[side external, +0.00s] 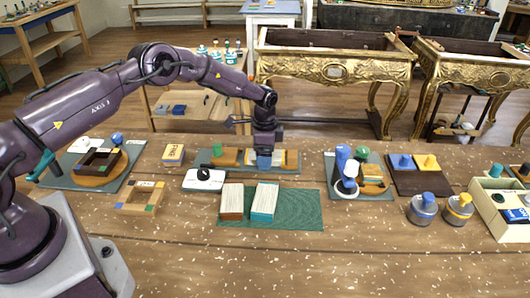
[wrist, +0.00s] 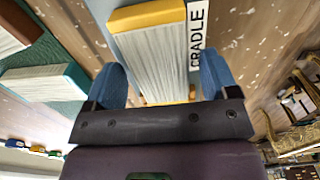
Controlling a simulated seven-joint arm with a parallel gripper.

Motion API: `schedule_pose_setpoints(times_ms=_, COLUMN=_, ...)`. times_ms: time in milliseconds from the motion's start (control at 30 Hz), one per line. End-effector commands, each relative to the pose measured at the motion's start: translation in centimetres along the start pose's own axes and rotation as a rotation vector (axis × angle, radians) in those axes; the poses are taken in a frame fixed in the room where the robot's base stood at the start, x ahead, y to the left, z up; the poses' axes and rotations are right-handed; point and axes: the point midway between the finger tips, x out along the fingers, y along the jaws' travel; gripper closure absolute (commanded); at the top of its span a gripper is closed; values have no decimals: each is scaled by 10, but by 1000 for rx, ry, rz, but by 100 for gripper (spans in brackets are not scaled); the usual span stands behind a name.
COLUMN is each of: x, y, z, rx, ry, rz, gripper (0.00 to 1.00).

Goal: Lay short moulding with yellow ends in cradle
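The short moulding (wrist: 150,45) has a pale ribbed face and yellow ends. In the wrist view it lies lengthwise beside a white strip reading CRADLE (wrist: 197,35). In the side view the moulding (side external: 280,158) is low over the grey-blue cradle board (side external: 206,166), partly hidden by my gripper (side external: 264,162). My gripper's two blue fingers (wrist: 160,78) straddle the moulding in the wrist view. A gap shows on its right side, and a narrower one on its left. Whether its underside is fully seated is hidden.
A brown-ended moulding (side external: 231,202) and a teal-ended one (side external: 264,202) lie on a green mat (side external: 302,215) in front. A white device with a black knob (side external: 204,179) stands left of them. A board with blue and white upright items (side external: 345,172) stands right. The front bench is clear.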

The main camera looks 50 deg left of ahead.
Motion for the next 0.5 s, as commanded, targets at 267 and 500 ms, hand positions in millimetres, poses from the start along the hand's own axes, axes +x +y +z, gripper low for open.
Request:
schedule_pose_setpoints(times_ms=267, x=-1, y=0, z=0, rx=0, ry=0, rz=0, gripper=18)
schedule_pose_setpoints(times_ms=500, x=-28, y=-1, z=0, rx=0, ry=2, rz=-3, gripper=18)
